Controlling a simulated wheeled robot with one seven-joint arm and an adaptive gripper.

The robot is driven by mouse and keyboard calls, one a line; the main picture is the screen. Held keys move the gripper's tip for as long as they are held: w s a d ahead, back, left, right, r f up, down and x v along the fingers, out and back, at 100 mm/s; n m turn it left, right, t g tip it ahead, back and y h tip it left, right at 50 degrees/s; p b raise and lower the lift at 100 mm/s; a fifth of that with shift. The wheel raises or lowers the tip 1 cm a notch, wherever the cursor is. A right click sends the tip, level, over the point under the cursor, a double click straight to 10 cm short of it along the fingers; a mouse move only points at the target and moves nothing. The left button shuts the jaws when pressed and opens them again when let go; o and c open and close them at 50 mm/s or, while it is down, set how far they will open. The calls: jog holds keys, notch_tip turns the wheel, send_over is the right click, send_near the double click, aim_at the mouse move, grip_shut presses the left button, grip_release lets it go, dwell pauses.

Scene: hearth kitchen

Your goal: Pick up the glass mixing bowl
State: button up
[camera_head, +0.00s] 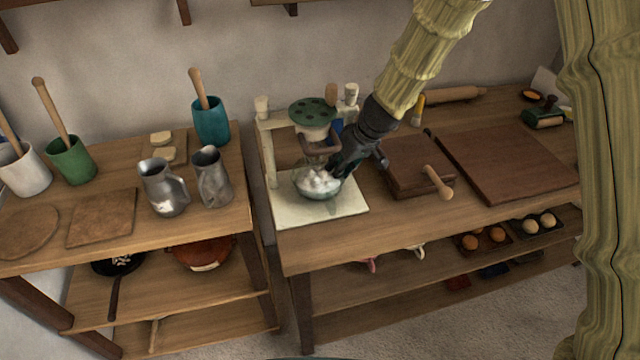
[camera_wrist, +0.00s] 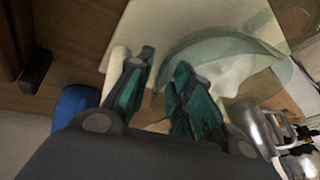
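The glass mixing bowl (camera_head: 318,188) is clear, holds something white and stands on a pale square board (camera_head: 290,212) on the right-hand table. My gripper (camera_head: 338,170) reaches down to the bowl's right rim in the head view. In the wrist view the bowl (camera_wrist: 225,50) is at upper right, its rim partly behind one finger. My gripper (camera_wrist: 160,85) shows two teal-padded fingers with a gap between them. I cannot tell whether the rim lies in that gap or whether a finger touches the glass.
A pale stand with a green perforated top (camera_head: 313,110) rises close behind the bowl. A brown wooden box (camera_head: 415,165) with a wooden-handled tool (camera_head: 437,183) is to the right. Two metal pitchers (camera_head: 163,187) stand on the left table. The board's front is clear.

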jog(key=shift+a+f, duration=0.2)
jog(key=shift+f, duration=0.1)
grip_shut()
